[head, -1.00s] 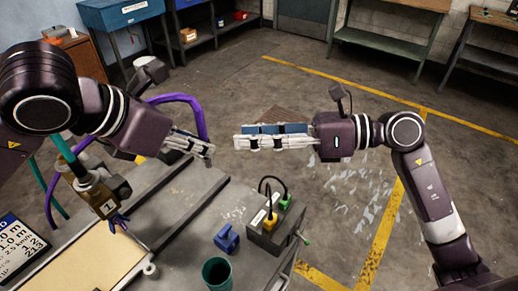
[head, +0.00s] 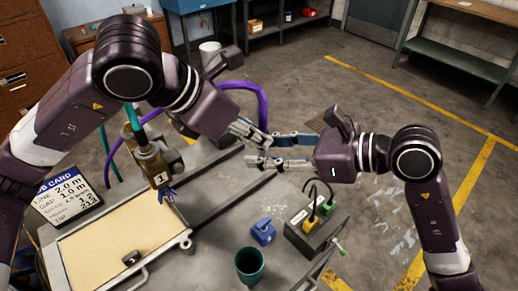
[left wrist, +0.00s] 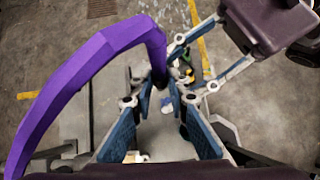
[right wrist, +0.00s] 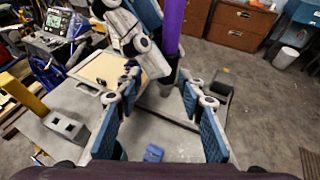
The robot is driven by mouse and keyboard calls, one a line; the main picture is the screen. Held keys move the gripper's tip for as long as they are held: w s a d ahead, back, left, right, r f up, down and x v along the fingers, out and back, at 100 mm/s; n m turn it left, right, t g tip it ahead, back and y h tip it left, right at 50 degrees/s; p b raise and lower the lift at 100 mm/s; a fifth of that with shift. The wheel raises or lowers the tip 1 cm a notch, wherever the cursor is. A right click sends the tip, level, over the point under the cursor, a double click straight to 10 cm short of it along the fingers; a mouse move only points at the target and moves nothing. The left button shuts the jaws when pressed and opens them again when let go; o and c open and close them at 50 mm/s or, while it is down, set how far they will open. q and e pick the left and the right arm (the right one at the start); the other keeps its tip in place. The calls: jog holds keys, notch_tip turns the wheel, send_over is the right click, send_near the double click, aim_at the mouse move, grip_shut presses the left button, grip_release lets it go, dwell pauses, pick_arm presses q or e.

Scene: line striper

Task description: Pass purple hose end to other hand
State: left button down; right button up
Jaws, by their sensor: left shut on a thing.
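The purple hose (head: 262,104) arcs from behind my left arm and comes down to my left gripper (head: 256,137). In the left wrist view the left fingers are shut on the hose's end (left wrist: 158,62). My right gripper (head: 277,149) is open, its fingers pointing left at the left gripper. In the right wrist view the purple hose (right wrist: 172,28) hangs ahead, between the open right fingers (right wrist: 158,95) or just beyond their tips; I cannot tell which. Its lowest part is partly hidden by the left gripper.
Below is a grey cart top with a tan panel (head: 95,248), a blue block (head: 263,232), a dark green cup (head: 250,262) and a box with cables (head: 312,232). A brass-coloured fitting marked 1 (head: 155,166) stands left.

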jog(key=shift+x, duration=0.95)
jog(key=shift+s, duration=0.1)
grip_shut()
jog(key=shift+r, duration=0.1)
jog(key=shift+s, duration=0.1)
jog(key=shift+c, duration=1.4)
grip_release()
jog(key=shift+a, duration=0.1)
jog(key=shift+o, duration=1.4)
